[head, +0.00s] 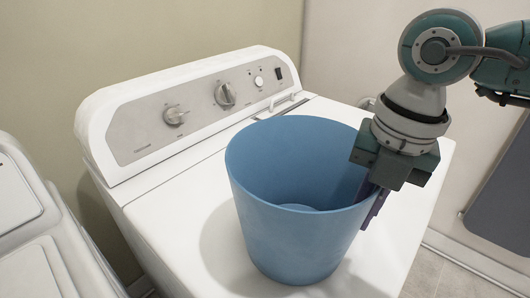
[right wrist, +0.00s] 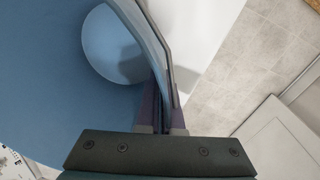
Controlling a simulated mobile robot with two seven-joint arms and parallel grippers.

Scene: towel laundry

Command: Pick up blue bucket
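The blue bucket (head: 295,215) is upright and empty on the white top of the washing machine (head: 180,215). My right gripper (head: 371,205) comes down over the bucket's right rim, with one finger inside and one outside the wall. In the right wrist view the bucket (right wrist: 60,85) fills the left side. Its wall runs between the two purple fingers (right wrist: 162,115), which sit close against it, so the gripper looks shut on the rim. My left gripper is not in view.
The machine's control panel (head: 205,110) with knobs rises behind the bucket. A second white appliance (head: 40,235) stands at the left. The machine's top is otherwise clear. Tiled floor (right wrist: 240,75) shows beyond its right edge, near a white panel (right wrist: 275,145).

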